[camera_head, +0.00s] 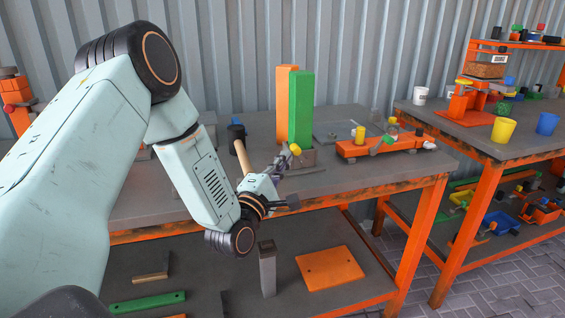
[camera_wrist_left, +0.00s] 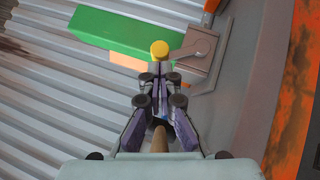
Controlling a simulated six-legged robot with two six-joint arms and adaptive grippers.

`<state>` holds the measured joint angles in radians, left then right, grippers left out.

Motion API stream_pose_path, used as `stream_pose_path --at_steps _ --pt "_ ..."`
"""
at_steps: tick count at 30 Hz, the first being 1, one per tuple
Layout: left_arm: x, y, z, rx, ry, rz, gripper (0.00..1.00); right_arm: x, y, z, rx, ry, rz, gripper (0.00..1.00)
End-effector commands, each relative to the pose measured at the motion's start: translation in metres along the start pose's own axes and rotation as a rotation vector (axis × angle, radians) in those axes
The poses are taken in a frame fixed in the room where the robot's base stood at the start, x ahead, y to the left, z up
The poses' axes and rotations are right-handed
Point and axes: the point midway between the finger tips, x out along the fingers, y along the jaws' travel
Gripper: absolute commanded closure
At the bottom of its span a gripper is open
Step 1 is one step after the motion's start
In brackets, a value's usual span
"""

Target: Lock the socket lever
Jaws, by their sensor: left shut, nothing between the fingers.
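A green post (camera_head: 301,105) stands upright in a grey metal socket (camera_head: 302,157) on the workbench. In the left wrist view the green post (camera_wrist_left: 125,33) runs into the grey socket (camera_wrist_left: 197,58). A yellow round knob (camera_head: 295,149), seemingly the lever's end, shows beside the post's foot. My left gripper (camera_head: 287,161) is shut and empty, with its fingertips close to this knob. In the left wrist view the yellow knob (camera_wrist_left: 159,49) lies just beyond the fingertips (camera_wrist_left: 158,80); I cannot tell whether they touch. My right gripper is not in view.
An orange post (camera_head: 284,90) stands behind the green one. A mallet (camera_head: 240,145) with a wooden handle is close to my left gripper. A second bench (camera_head: 455,119) holds yellow and blue cups.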

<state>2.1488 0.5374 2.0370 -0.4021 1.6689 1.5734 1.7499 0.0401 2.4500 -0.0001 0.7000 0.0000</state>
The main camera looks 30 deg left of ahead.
Motion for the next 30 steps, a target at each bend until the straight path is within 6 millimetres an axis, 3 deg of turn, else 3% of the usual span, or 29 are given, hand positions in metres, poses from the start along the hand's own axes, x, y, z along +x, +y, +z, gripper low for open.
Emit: stream_pose_path --at_steps 23,30 --pt "0.004 0.006 0.005 0.065 -0.001 -0.065 1.00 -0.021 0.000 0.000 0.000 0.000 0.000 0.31" --pt "0.008 0.012 0.009 0.113 -0.002 -0.112 1.00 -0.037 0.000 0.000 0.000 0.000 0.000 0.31"
